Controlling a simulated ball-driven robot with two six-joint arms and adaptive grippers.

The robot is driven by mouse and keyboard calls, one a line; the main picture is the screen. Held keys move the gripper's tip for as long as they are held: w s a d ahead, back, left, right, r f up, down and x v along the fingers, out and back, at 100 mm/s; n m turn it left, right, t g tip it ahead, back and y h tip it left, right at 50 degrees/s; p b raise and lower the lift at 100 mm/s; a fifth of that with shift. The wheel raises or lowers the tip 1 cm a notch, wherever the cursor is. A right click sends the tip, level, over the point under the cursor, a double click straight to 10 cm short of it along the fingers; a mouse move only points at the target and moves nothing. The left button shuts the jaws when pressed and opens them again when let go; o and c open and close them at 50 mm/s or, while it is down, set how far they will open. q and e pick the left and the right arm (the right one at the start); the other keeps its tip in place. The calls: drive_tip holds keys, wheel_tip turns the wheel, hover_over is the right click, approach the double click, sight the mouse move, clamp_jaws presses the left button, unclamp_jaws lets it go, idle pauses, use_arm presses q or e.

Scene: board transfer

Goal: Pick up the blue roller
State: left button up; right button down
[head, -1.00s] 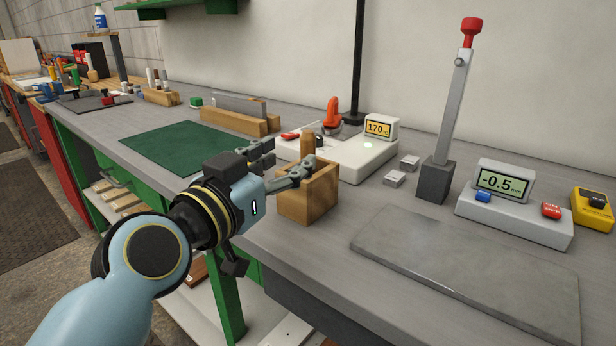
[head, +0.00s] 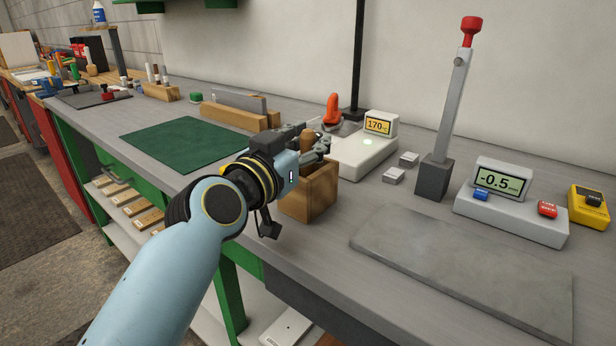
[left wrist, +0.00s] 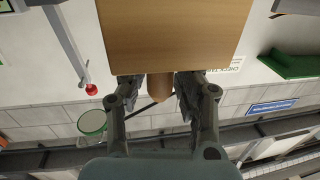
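A wooden box (head: 308,192) stands near the bench's front edge; it also fills the top of the left wrist view (left wrist: 172,35). A tan wooden handle (left wrist: 159,87) sticks out of it, between the two fingers of my left gripper (left wrist: 162,92). The fingers are spread, with a gap at least on one side of the handle. I cannot make out a blue roller; any roller on the handle is hidden. My right gripper is not in view.
Behind the box is a white hotplate (head: 366,155) reading 170. To the right are a lever press (head: 434,178), a gauge reading -0.5 (head: 512,216) and a grey slab (head: 465,262). A green mat (head: 183,144) lies left. Small blue things (head: 46,89) stand far left.

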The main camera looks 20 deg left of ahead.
use_arm(q)
clamp_jaws()
drive_tip(key=shift+r, duration=0.1)
